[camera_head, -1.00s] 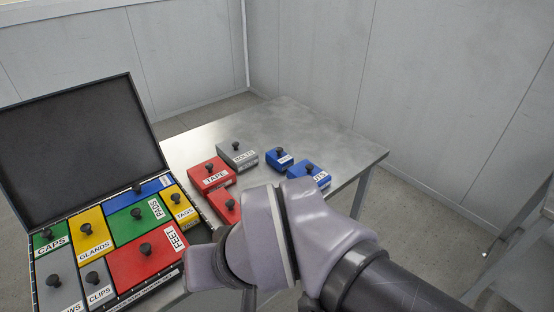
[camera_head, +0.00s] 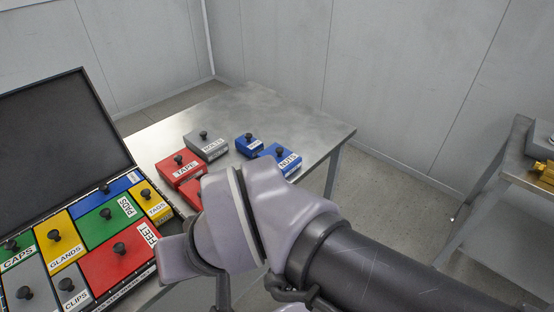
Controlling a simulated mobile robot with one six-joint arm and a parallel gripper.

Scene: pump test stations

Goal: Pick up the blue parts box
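Two loose blue parts boxes sit on the metal table beyond my arm. The small blue box (camera_head: 249,146) has a black knob and a label too small to read. The larger blue box labelled NUTS (camera_head: 287,164) is to its right and nearer, and its lower part is partly hidden by my arm. A third blue box (camera_head: 118,191) lies in the open case at left, its label hidden or unreadable. My arm's grey wrist covers the middle foreground, above the near table edge. My gripper's fingers are not visible.
The open case (camera_head: 136,156) holds several coloured boxes. A grey BOLTS box (camera_head: 206,146), a red TAPE box (camera_head: 180,169) and another red box stand left of the blue ones. The table's (camera_head: 300,116) back right is clear. Another bench (camera_head: 512,166) with a brass-coloured part stands at right.

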